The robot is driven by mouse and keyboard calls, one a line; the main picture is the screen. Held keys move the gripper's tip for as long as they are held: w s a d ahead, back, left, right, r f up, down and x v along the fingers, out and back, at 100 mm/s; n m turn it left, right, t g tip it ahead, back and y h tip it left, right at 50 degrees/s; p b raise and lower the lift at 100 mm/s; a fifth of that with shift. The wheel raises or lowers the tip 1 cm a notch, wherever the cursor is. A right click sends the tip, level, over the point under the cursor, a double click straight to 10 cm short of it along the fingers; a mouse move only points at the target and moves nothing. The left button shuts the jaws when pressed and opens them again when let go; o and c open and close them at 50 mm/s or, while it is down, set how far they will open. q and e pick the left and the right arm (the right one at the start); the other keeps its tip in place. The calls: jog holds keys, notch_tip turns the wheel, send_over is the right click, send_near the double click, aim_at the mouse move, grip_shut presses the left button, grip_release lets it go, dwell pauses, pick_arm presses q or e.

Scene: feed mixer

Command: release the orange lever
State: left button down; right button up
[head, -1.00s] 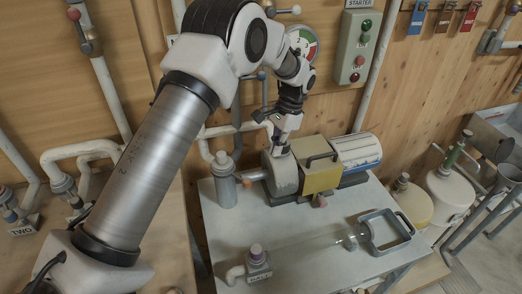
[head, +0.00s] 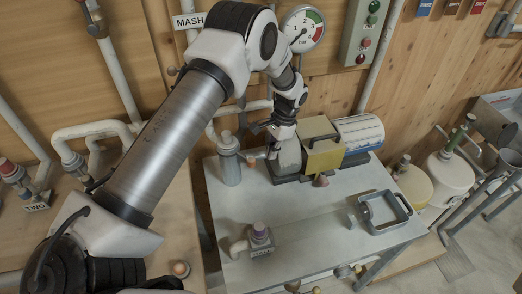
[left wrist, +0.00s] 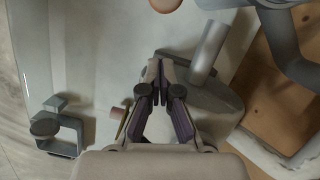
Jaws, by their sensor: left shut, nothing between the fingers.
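A small orange end (head: 251,157) shows on the pipework between a grey canister (head: 229,165) and the round pump casing (head: 289,156) at the back of the white table. I take it for the orange lever. My left gripper (head: 273,150) is just right of it, in front of the casing. In the left wrist view, its two fingers (left wrist: 160,78) meet at the tips with nothing between them. A rounded orange knob (left wrist: 166,4), cut off by the top edge there, is clear of the fingertips. My right gripper is in neither view.
A yellow box (head: 323,155) and a motor (head: 359,136) stand right of the pump. The table's middle is clear. A pressure gauge (head: 303,29) hangs behind my arm.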

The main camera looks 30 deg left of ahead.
aim_at(245, 158)
pick_arm(q)
jog(key=s, duration=0.1)
jog(key=s+a+p, duration=0.1)
jog(key=s+a, duration=0.1)
jog(key=shift+s+r+p, duration=0.25)
jog(key=shift+r+p, duration=0.05)
jog(key=shift+p, duration=0.1)
jog(key=shift+w+d, duration=0.1)
